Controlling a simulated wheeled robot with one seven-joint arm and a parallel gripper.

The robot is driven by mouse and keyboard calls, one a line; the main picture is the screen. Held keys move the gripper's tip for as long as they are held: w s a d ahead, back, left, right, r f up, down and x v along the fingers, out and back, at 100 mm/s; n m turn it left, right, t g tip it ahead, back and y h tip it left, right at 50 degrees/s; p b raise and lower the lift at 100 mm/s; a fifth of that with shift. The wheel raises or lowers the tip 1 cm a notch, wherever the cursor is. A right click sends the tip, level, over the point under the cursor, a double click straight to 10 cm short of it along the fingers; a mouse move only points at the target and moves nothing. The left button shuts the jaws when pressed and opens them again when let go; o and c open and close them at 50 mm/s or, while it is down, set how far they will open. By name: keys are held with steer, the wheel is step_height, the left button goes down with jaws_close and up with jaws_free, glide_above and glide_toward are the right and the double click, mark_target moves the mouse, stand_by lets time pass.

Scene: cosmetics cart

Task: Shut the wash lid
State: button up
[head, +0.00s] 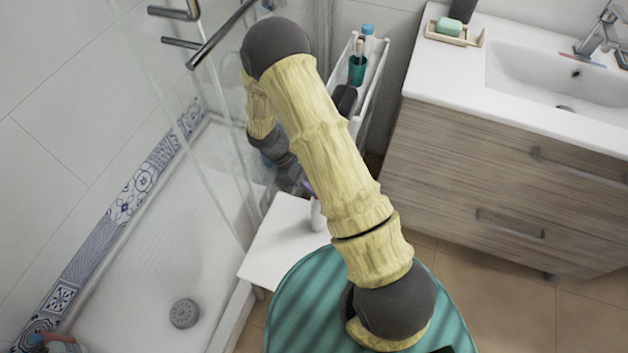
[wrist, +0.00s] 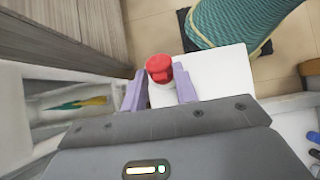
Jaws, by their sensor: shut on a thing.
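The wash (wrist: 162,96) is a white container with a red lid (wrist: 159,67). In the wrist view my gripper (wrist: 159,90) has its two purple fingers on either side of the white part, closed on it. The red lid shows just past the fingertips; whether it is fully seated I cannot tell. In the head view a small white piece (head: 317,215), seemingly the wash, shows at the small white table, partly behind my arm. My gripper (head: 308,188) is mostly hidden there, with only a bit of purple finger visible.
The white table (head: 272,250) is otherwise bare where visible. A narrow white cart (head: 372,85) with a teal cup (head: 357,70) stands behind my arm. The glass shower screen is close on the left. A wooden vanity (head: 490,165) is on the right.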

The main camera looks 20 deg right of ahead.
steer(key=o, duration=1)
steer(key=shift+c, duration=0.2)
step_height(320, 180, up, 10)
steer(key=p, duration=0.1)
